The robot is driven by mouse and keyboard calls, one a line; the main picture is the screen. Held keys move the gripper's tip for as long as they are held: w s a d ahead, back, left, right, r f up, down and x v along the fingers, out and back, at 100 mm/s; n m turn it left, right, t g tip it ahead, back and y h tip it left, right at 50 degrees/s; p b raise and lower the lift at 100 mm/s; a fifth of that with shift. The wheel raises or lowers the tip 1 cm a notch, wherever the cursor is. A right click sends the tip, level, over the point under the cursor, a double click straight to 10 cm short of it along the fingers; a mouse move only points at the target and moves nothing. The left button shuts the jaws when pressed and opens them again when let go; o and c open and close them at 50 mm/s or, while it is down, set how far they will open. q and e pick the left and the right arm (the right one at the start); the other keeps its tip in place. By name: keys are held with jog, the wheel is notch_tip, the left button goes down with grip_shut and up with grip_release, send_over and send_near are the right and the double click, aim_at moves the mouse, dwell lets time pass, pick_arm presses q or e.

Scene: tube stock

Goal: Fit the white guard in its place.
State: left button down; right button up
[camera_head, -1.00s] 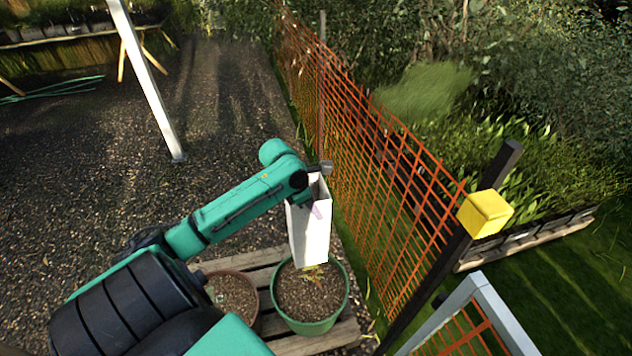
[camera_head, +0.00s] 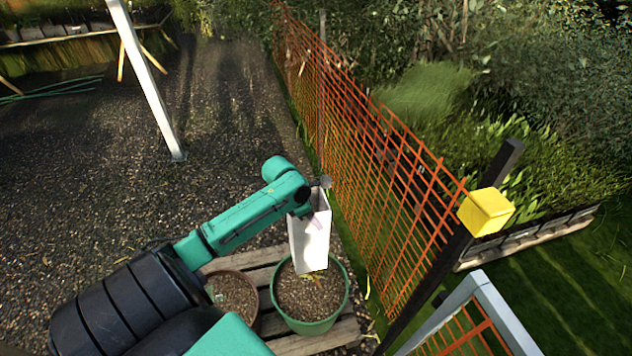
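The white guard (camera_head: 310,245) is a tall, open-topped, box-shaped tube, held roughly upright. My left gripper (camera_head: 308,205) is at its upper part, and the fingers are mostly hidden by the guard and the wrist. The guard appears to be held by it. The guard's lower end is over the green pot (camera_head: 310,326), in front of the soil and a small yellowish plant (camera_head: 313,277) at its foot. I cannot tell whether the lower edge touches the soil. My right gripper is not in view.
A brown pot (camera_head: 233,291) of soil stands left of the green pot on a wooden pallet (camera_head: 330,340). An orange mesh fence (camera_head: 370,170) runs close on the right, with a dark post carrying a yellow box (camera_head: 485,212). Open gravel lies to the left.

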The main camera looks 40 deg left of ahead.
pick_arm(q)
jog(key=shift+f, duration=0.5)
jog(key=b, duration=0.2)
send_over(316, 251)
jog(key=shift+a+f, duration=0.1)
jog(key=shift+f, duration=3.6)
jog(key=shift+f, duration=0.15)
jog(key=shift+f+b, duration=1.25)
jog(key=shift+f, duration=2.35)
